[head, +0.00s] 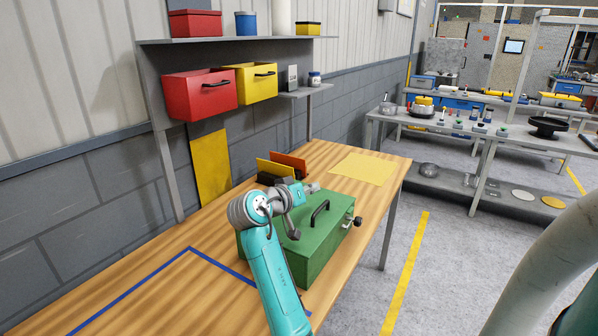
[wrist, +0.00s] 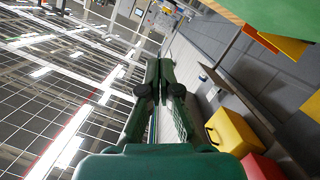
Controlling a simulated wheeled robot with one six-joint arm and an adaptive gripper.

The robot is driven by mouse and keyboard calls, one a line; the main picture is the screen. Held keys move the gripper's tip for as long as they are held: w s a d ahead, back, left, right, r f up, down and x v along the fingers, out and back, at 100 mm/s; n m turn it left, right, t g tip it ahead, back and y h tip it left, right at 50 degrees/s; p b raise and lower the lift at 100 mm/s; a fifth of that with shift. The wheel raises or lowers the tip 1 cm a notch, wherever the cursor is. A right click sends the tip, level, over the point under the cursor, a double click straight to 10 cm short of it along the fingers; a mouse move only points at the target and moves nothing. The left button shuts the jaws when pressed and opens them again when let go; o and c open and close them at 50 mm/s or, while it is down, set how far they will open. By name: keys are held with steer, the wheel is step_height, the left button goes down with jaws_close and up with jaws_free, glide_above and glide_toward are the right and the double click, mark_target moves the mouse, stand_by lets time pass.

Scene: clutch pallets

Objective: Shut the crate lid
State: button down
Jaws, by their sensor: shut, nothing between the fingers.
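The green crate (head: 318,257) stands on the wooden table, beyond my arm. Its green lid (head: 303,224), with a black handle (head: 320,214), lies over the top and looks down; I cannot tell whether any gap is left. A latch shows at its right end. My gripper (head: 313,187) is at the far left side of the crate, around lid height, partly hidden by my wrist. In the wrist view my gripper (wrist: 164,66) has its fingers together, with nothing between them. A green surface, likely the crate, shows at the upper right there.
Orange and yellow panels (head: 288,161) stand in a dark holder behind the crate. A yellow sheet (head: 370,168) lies at the table's far end. Red (head: 200,95) and yellow (head: 250,84) bins hang under the wall shelf. Blue tape marks the clear left table area.

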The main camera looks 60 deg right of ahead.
steer(key=shift+m+t, duration=0.3)
steer(key=shift+m, duration=0.3)
steer(key=s+f, duration=0.2)
steer(key=f, duration=0.1)
steer(key=shift+f, duration=0.25)
steer(key=shift+s+d+f, duration=0.1)
steer(key=shift+s+f, duration=0.15)
steer(key=shift+f, duration=0.25)
steer(key=shift+s+f, duration=0.2)
steer(key=shift+f, duration=0.3)
